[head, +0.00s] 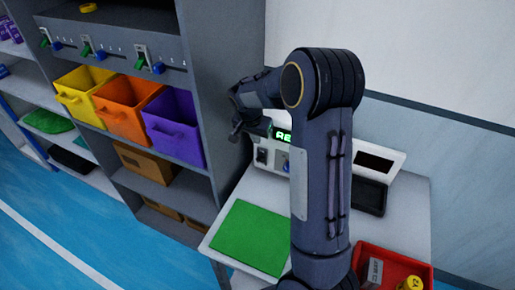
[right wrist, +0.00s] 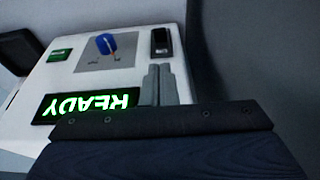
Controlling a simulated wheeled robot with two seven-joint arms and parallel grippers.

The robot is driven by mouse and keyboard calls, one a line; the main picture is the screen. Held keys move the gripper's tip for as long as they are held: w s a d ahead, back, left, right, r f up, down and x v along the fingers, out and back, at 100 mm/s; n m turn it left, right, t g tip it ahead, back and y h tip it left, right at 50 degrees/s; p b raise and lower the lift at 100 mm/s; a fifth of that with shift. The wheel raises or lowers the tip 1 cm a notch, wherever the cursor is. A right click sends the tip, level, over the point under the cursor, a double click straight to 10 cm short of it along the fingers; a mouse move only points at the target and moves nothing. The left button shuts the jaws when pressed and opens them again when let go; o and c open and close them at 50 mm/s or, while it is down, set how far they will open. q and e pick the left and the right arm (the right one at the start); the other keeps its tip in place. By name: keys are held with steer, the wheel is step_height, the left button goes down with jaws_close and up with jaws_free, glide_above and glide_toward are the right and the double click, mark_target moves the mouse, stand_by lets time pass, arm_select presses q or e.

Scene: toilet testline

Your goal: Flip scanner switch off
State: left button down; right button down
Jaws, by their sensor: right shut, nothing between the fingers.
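The white scanner box (head: 392,155) stands on a table behind my right arm, which hides part of it. Its lit green display (head: 283,135) shows partly in the head view and reads READY, upside down, in the right wrist view (right wrist: 85,105). A black switch (right wrist: 161,42) and a blue knob (right wrist: 105,44) on a grey plate sit on its panel. I cannot tell which is the scanner switch. My right gripper (head: 238,132) is shut and empty at the scanner's left end. Its fingertips (right wrist: 160,68) appear just short of the black switch; contact is unclear. My left gripper is out of view.
A grey shelf (head: 218,70) with yellow, orange and purple bins stands close left of my right gripper. A green mat (head: 250,238) lies on the table's front. A red bin (head: 397,265) is at the lower right.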

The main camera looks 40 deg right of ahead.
mark_target(260, 157)
steer(key=b+x, duration=0.4)
steer(key=x, duration=0.6)
steer(key=shift+b, duration=0.4)
